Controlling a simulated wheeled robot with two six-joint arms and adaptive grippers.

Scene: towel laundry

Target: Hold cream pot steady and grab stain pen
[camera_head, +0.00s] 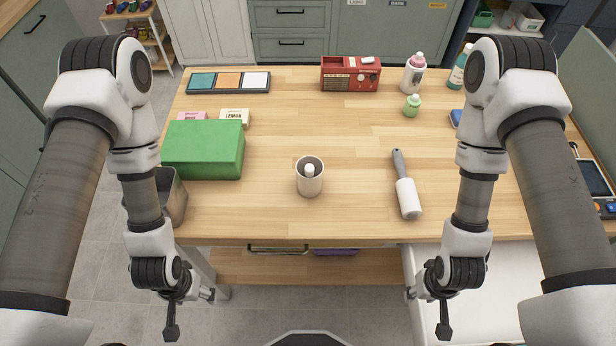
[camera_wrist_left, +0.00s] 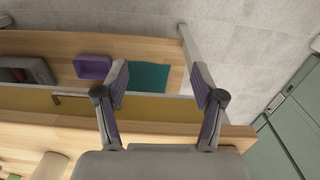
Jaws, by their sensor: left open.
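The cream pot (camera_head: 310,187) stands upright near the middle of the wooden table. The stain pen (camera_head: 309,171) is inside it, with only its white top showing above the dark opening. My left gripper (camera_head: 191,310) is open and empty, low in front of the table's near edge, left of the pot. In the left wrist view the left gripper's fingers (camera_wrist_left: 160,88) are spread with nothing between them. My right gripper (camera_head: 426,310) is also in front of the near edge, right of the pot, its fingers apart and empty. Both grippers are well away from the pot.
A green box (camera_head: 204,150) lies left of the pot, beside a bin (camera_head: 172,197). A lint roller (camera_head: 405,185) lies to the right. A red radio (camera_head: 350,75), bottles (camera_head: 413,73) and a colour tray (camera_head: 228,81) are at the back. Table around the pot is clear.

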